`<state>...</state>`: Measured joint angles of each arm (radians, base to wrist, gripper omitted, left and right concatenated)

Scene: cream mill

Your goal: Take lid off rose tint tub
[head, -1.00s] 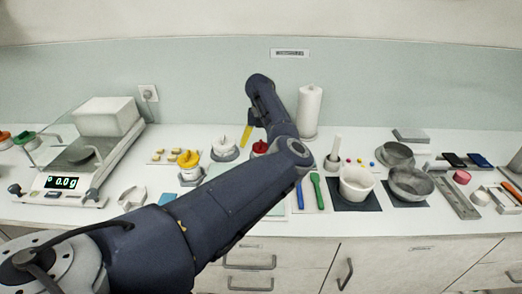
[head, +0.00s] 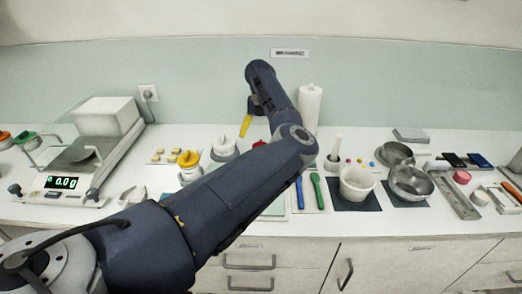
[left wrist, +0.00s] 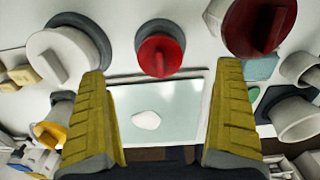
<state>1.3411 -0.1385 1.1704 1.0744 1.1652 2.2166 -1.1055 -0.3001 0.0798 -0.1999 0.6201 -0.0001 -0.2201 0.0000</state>
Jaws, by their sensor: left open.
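Two red lids with bar handles show in the left wrist view. A smaller red lid (left wrist: 160,55) sits on a grey-rimmed tub at top centre, and a larger dark red lid (left wrist: 258,25) is at upper right. I cannot tell which belongs to the rose tint tub. In the head view a red lid (head: 259,144) is mostly hidden behind my left arm. My left gripper (head: 246,125) is above the bench. Its yellow fingers (left wrist: 163,115) are apart and empty, with the smaller red lid beyond them, untouched. My right gripper is out of view.
A white-lidded tub (head: 223,146) and a yellow-lidded tub (head: 189,162) stand left of the red lid. A paper roll (head: 309,108) stands behind, right of my arm. A pale mat (left wrist: 175,125) with a white blob lies between the fingers in the wrist view.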

